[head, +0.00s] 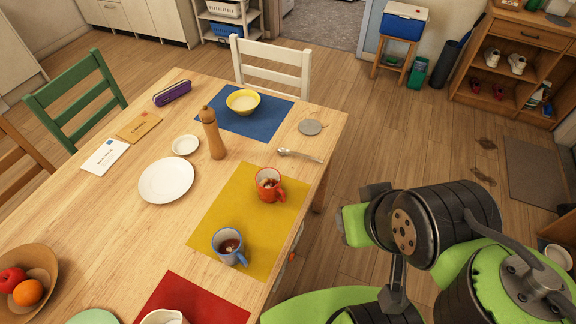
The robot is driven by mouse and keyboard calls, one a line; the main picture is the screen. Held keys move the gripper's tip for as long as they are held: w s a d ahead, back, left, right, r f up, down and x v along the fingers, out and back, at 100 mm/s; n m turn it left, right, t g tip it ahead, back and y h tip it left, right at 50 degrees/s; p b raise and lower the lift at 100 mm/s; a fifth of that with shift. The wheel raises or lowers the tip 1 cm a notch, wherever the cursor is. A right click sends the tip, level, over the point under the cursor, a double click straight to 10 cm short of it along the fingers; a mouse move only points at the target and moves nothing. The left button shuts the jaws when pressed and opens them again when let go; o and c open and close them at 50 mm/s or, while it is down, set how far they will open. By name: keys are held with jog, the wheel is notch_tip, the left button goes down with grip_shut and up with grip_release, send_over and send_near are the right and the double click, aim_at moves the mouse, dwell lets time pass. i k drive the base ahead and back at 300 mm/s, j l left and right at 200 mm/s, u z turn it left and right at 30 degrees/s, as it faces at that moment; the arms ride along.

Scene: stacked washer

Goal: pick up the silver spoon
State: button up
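The silver spoon (302,157) lies on the bare wood of the table (130,215), near its right edge. It lies between the blue placemat (217,125) and the yellow placemat (222,210), with one end towards the table edge. Nothing covers it. My arm's green and black links fill the lower right, off the table's right side. I cannot make out my gripper's fingers in this view.
A grey coaster (311,127) lies beyond the spoon. A wooden pepper mill (213,135) stands to its left. A red mug (269,186) and a blue mug (228,246) stand on the yellow placemat. A white chair (272,70) stands at the far end.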

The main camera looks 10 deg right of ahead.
aim_at(282, 150)
jog(key=i+l+u, duration=0.15)
jog(key=u, duration=0.3)
jog(key=l+u, duration=0.3)
jog(key=u, duration=0.2)
jog(key=i+l+u, duration=0.1)
jog(key=l+u, duration=0.2)
jog(key=u, duration=0.15)
jog(key=l+u, duration=0.25)
jog(key=u, duration=0.2)
jog(key=l+u, duration=0.3)
jog(key=u, duration=0.15)
